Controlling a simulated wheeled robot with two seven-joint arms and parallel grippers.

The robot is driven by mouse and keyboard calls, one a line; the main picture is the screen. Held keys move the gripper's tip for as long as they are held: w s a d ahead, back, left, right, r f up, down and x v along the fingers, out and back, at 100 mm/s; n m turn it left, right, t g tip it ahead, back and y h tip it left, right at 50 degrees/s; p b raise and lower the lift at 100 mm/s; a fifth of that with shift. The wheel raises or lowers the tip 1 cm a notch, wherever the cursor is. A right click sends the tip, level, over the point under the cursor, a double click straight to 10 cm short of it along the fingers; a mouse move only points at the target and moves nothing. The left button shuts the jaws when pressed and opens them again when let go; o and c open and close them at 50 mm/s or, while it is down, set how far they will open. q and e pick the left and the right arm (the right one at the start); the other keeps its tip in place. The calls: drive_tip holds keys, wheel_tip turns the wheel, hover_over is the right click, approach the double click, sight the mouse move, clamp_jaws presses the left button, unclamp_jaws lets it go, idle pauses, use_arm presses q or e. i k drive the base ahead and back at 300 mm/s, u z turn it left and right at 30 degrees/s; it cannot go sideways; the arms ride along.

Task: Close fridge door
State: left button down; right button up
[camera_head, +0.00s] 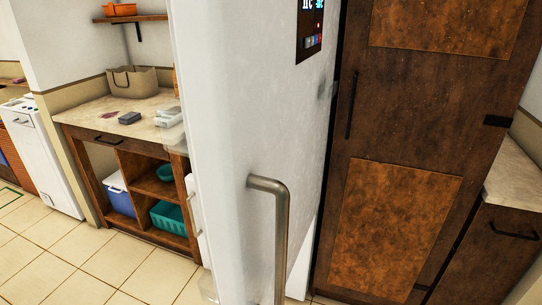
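The white fridge door (235,120) fills the middle of the camera_head view. It appears to stand open, with its outer face turned to me. A dark display panel (311,30) is near its top right. A bent metal handle (279,225) stands out from the lower part of the door. Parts that look like the door's inner bins (194,210) show past its left edge. The fridge interior is hidden behind the door. Neither of my grippers is in view, and nothing is seen touching the door or handle.
A tall brown wooden cabinet (405,125) stands close on the right, beside a low counter (515,180). On the left, a wooden counter unit (120,108) holds a basket (132,80) and bins. Tiled floor (70,265) is clear at the lower left.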

sight(256, 103)
drive_tip(key=u, duration=1.7)
drive_tip(key=k, duration=0.95)
drive_tip(key=z, duration=1.55)
